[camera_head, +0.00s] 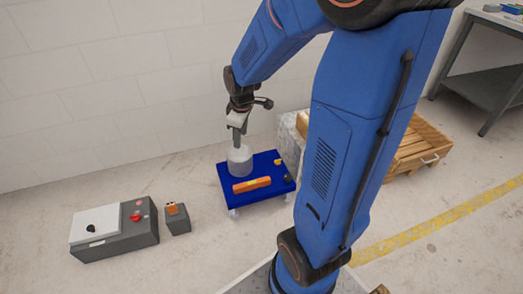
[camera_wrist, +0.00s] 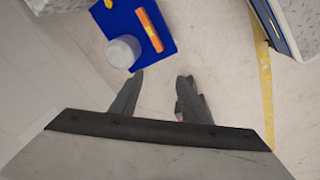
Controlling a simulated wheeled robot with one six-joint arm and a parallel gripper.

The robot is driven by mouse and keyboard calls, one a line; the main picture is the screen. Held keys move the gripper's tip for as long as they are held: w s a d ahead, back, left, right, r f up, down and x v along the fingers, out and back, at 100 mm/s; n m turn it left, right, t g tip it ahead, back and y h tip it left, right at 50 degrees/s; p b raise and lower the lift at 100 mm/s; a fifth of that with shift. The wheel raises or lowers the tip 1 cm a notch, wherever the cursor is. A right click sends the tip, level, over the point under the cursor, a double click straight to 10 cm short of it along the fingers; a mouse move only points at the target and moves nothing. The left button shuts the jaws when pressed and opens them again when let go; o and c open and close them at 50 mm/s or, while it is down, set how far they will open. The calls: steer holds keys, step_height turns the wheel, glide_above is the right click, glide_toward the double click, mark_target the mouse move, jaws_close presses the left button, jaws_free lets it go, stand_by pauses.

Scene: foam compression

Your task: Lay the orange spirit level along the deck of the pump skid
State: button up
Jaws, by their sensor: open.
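The orange spirit level (camera_head: 252,185) lies flat on the blue deck of the pump skid (camera_head: 232,198), near its front edge and roughly along it. It also shows in the wrist view (camera_wrist: 149,30), clear of my fingers. A pale grey cylinder (camera_head: 240,162) stands on the deck behind the level. My gripper (camera_head: 237,141) is over the cylinder in the head view. In the wrist view my gripper (camera_wrist: 161,76) is open, with nothing between its fingers, and the skid lies beyond the fingertips. Whether a finger touches the cylinder, I cannot tell.
Small yellow and dark fittings (camera_head: 284,171) are on the deck's right side. A grey control box (camera_head: 128,240) and a small grey block with an orange top (camera_head: 177,218) stand on the floor to the left. A wall is behind.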

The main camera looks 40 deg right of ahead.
steer(key=s+a+r+m+t, duration=0.1)
steer(key=s+a+r+m, duration=0.2)
steer(key=s+r, duration=0.4)
steer(key=s+a+r+m+t, duration=0.1)
steer(key=s+a+r+m, duration=0.2)
steer(key=s+r, duration=0.4)
steer(key=s+m, duration=0.1)
steer(key=s, duration=0.7)
steer(key=shift+s+a+m, duration=0.3)
steer(key=shift+a, duration=0.05)
steer(key=shift+r, duration=0.1)
steer(key=shift+c, duration=0.4)
stand_by(0.6)
